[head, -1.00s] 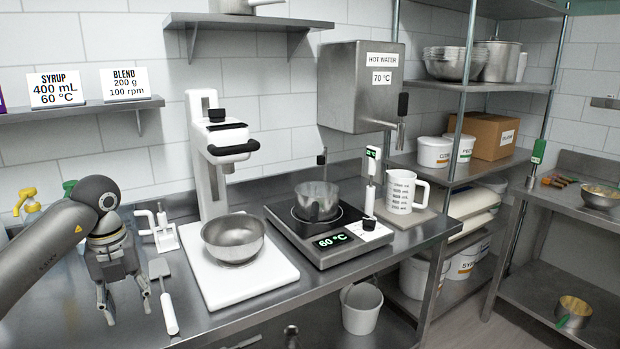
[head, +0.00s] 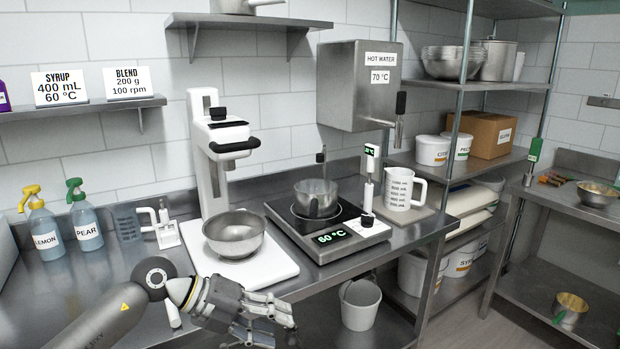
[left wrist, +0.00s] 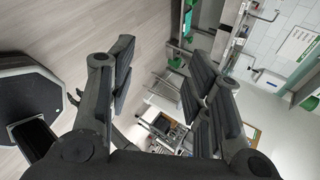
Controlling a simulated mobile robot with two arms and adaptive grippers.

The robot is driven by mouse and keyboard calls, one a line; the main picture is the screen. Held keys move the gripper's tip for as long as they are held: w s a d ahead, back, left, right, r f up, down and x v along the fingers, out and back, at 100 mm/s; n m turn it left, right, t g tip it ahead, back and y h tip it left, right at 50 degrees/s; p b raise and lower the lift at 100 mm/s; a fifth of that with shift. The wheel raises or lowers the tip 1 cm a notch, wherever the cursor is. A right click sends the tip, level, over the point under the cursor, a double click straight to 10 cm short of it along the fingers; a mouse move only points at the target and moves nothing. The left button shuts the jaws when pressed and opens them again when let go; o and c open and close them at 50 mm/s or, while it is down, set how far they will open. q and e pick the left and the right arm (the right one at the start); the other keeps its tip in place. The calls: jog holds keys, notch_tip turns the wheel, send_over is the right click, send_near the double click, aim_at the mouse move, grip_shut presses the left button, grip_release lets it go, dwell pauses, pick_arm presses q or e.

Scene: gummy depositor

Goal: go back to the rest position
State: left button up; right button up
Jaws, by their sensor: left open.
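My left gripper (head: 270,318) is low in the head view, in front of the counter's front edge and below the white stand base. It is open and empty, with its fingers pointing right. In the left wrist view its two fingers (left wrist: 165,95) stand apart with nothing between them; floor, wall and distant equipment show beyond. My right gripper is not in the head view.
The steel bowl (head: 234,236) sits on the white stand base (head: 270,270) close behind my left arm. A pot (head: 316,198) stands on the hot plate reading 60 °C. Spray bottles (head: 84,215) stand at left. A bucket (head: 360,304) is below the counter.

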pick_arm(q)
jog(key=s+d+r+n+t+h, duration=0.1)
jog(key=s+d+r+t+h, duration=0.1)
jog(key=d+r+h, duration=0.4)
notch_tip(320, 180, up, 4)
jog(key=r+n+t+h, duration=0.1)
jog(key=n+t, duration=0.7)
jog(key=w+a+f+n+t+y, duration=0.1)
jog(key=a+f+n+t+y, duration=0.65)
jog(key=a+n+y, duration=0.8)
jog(key=s+a+f+n+g+y, duration=0.2)
jog(key=s+f+n+g, duration=0.25)
jog(key=f, duration=0.45)
jog(key=s+a+f+n+g, duration=0.1)
jog(key=s+f+n+g, duration=0.1)
jog(key=s+f+g, duration=0.75)
jog(key=s+a+f+n+g, duration=0.15)
jog(key=s+f, duration=0.55)
jog(key=s, duration=0.7)
notch_tip(320, 180, down, 25)
jog(key=s+d+g, duration=0.1)
jog(key=s+g, duration=0.1)
jog(key=s+a+f+g, duration=0.1)
jog(key=s+a+f, duration=0.2)
jog(key=s+f, duration=1.4)
jog(key=shift+f+m, duration=0.3)
jog(key=shift+m, duration=0.05)
